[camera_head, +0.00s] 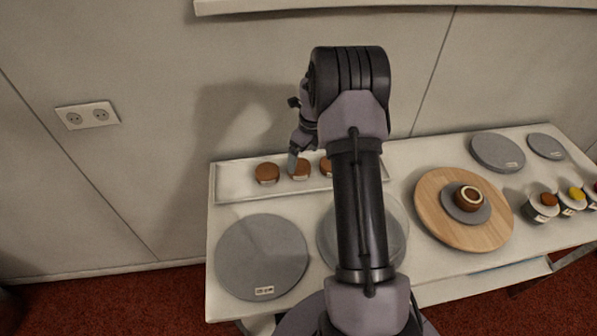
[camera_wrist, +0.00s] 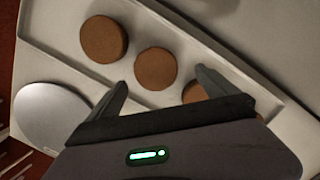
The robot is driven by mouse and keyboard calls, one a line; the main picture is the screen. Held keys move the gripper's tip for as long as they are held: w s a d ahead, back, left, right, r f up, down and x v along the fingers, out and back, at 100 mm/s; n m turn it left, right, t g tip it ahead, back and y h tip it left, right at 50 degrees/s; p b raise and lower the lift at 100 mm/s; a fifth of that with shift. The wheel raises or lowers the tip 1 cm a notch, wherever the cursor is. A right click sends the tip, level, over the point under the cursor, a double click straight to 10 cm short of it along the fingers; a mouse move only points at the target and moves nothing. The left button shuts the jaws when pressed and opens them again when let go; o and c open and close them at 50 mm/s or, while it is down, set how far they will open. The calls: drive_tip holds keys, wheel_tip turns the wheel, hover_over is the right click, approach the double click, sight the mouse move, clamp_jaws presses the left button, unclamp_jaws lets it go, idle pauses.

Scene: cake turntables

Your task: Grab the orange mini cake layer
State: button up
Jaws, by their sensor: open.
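All look nearly the same colour, so I cannot tell which one is the orange layer. The wrist view shows a left layer (camera_wrist: 103,39), a middle layer (camera_wrist: 155,68) and a right layer (camera_wrist: 194,92) partly behind a finger. My gripper (camera_wrist: 163,84) is open and empty, its fingertips spread to either side of the middle layer. Contact is not visible.
A grey turntable (camera_head: 262,256) stands in front of the tray. A glass disc (camera_head: 397,236) is partly behind my arm. A wooden board (camera_head: 433,208) holds a small brown cake with a pale ring (camera_head: 469,198). Coloured pots (camera_head: 541,207) stand at right. The wall is close behind.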

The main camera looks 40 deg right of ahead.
sight(299, 166)
drive_tip(key=f, duration=0.1)
drive_tip(key=f+b, duration=0.1)
drive_tip(key=f, duration=0.1)
drive_tip(key=a+f+b, duration=0.1)
drive_tip(key=shift+w+f, duration=0.35)
drive_tip(key=shift+f, duration=0.05)
drive_tip(key=shift+r, duration=0.1)
drive_tip(key=c, duration=1.5)
